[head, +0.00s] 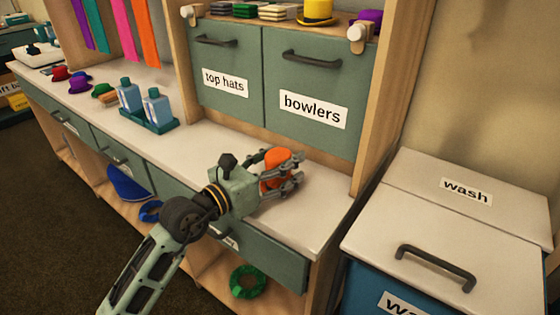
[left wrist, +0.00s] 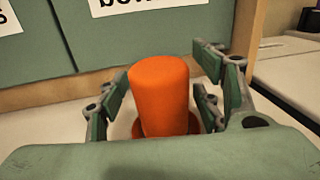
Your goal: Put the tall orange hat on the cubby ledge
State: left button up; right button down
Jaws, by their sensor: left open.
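The tall orange hat (head: 276,165) stands upright on the white counter, below the bowlers door. My left gripper (head: 285,172) is open, with its fingers on either side of the hat. In the left wrist view the hat (left wrist: 160,95) stands between the open fingers (left wrist: 163,95), with gaps visible on both sides of its crown. Its lower brim is partly hidden by my gripper's body. The cubby ledge (head: 345,20) runs above the two green doors and holds a yellow hat (head: 317,12) and a purple hat (head: 368,18). My right gripper is not in view.
Closed doors labelled top hats (head: 225,85) and bowlers (head: 310,105) rise behind the counter (head: 325,205). Blue bottles (head: 157,108) stand in a rack at left. A wash bin (head: 450,235) stands at right. Folded cloths (head: 278,12) lie on the ledge.

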aim_at(268, 168)
pick_arm(q)
jog(key=shift+r, duration=0.1)
jog(key=shift+s+a, duration=0.1)
jog(key=shift+a, duration=0.05)
jog(key=v, duration=1.1)
jog(key=shift+s+a, duration=0.15)
jog(key=shift+s+r, duration=0.1)
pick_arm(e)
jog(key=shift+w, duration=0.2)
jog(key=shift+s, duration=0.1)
